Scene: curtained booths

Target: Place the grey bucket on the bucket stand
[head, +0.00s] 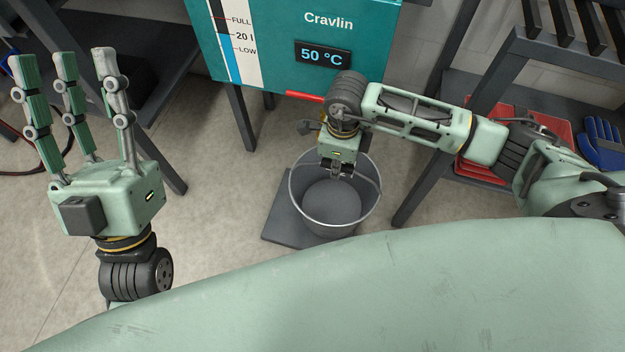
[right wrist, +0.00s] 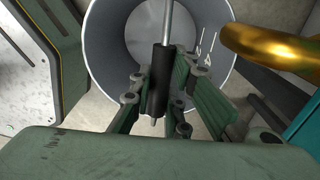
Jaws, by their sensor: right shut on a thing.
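The grey bucket (head: 333,203) is upright below the teal tank, and its inside looks empty. My right gripper (head: 341,170) is over the bucket's mouth. In the right wrist view its fingers are shut around the black grip (right wrist: 158,80) of the bucket's handle, with the bucket (right wrist: 112,42) beyond. A dark grey square plate (head: 283,222), which looks like the bucket stand, lies on the floor under and left of the bucket. The bucket hides part of it; I cannot tell if they touch. My left gripper (head: 63,62) is open and empty, fingers upward, far left.
The teal tank (head: 285,72) on dark legs reads 50 °C and has a red lever (head: 304,97). A brass pipe (right wrist: 270,50) is close to my right gripper. A dark rack (head: 480,105) with red folded cloth and blue gloves (head: 602,143) stands right. Floor left of the plate is clear.

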